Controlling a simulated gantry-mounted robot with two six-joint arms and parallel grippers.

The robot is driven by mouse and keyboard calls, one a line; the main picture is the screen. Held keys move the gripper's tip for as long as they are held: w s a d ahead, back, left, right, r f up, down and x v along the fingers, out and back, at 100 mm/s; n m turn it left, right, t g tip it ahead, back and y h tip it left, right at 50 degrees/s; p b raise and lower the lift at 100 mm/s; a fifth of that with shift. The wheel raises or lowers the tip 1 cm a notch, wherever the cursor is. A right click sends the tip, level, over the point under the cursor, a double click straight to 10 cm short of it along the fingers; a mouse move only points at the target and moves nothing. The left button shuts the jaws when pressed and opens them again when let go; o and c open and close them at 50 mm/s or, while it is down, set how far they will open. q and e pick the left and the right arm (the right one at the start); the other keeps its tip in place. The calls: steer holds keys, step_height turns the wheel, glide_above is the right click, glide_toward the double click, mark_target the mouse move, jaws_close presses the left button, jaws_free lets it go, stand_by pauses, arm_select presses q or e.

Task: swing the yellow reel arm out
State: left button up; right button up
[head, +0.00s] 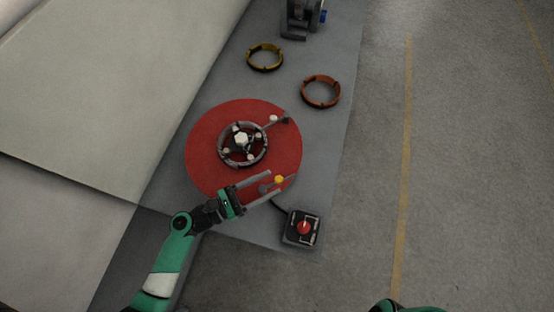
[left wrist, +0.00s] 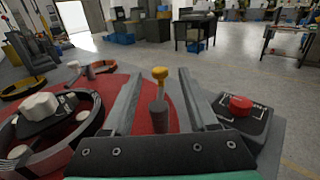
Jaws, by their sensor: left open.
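The yellow reel arm shows as a yellow knob (head: 279,179) near the front right rim of the red disc (head: 202,150). In the left wrist view the yellow knob (left wrist: 160,74) tops a short grey post (left wrist: 158,112). My left gripper (head: 276,183) is open, its two fingers on either side of the knob and post. In the left wrist view the fingers (left wrist: 161,76) stand apart with visible gaps beside the post. The rest of the yellow arm is hard to make out. My right gripper is out of view.
A round hub (head: 242,140) with pale knobs sits on the disc. Another arm with a white knob (head: 273,118) points to the back right. A control box with a red button (head: 304,227) stands right of my gripper. Yellow (head: 265,57) and orange (head: 321,92) rings lie behind.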

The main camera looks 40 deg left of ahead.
arm_select(q)
steer(key=b+v, duration=0.2)
steer(key=shift+s+a+f, duration=0.2)
steer(key=shift+s+f, duration=0.05)
steer(key=shift+s, duration=0.05)
steer(key=shift+s+a+r, duration=0.1)
steer(key=shift+s+r, duration=0.1)
steer(key=shift+s, duration=0.15)
